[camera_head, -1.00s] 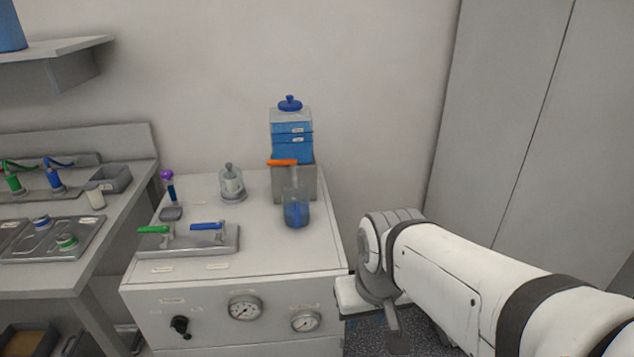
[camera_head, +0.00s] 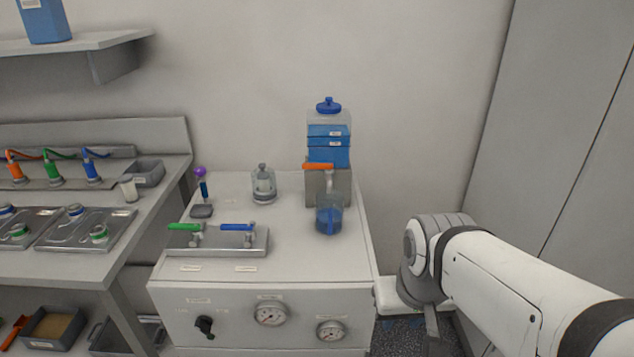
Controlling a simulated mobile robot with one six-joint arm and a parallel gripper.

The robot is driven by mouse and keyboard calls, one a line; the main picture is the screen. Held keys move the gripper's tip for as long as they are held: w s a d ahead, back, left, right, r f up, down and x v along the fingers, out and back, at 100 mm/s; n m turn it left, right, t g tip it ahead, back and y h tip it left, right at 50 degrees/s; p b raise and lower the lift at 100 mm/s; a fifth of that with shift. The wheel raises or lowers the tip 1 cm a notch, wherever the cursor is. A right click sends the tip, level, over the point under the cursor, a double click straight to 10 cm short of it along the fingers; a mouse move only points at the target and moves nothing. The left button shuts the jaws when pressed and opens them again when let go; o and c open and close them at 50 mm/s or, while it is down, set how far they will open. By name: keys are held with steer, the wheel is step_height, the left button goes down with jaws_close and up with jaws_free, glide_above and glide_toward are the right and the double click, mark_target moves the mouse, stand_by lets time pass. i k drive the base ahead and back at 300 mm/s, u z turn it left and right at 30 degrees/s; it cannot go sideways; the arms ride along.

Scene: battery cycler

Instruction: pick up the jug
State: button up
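The jug (camera_head: 329,222) is a clear vessel with blue liquid in it. It stands upright on the white cabinet top (camera_head: 290,262), near its right side, below an orange-handled tap (camera_head: 318,167). The tap is in front of a clear tank (camera_head: 329,145) with blue liquid and a blue lid. My arm comes in from the lower right and bends down beside the cabinet's right edge. The far end of my arm is low, right of the cabinet and well apart from the jug. Its fingers cannot be made out clearly.
A glass jar (camera_head: 263,186), a purple-topped tool (camera_head: 201,190) and a metal plate with green and blue handles (camera_head: 219,240) stand left of the jug. A bench (camera_head: 60,262) with trays is at the left. A blue container (camera_head: 43,20) stands on a shelf. Tall grey panels rise at right.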

mark_target(328, 208)
steer(key=i, duration=0.85)
steer(key=z, duration=0.05)
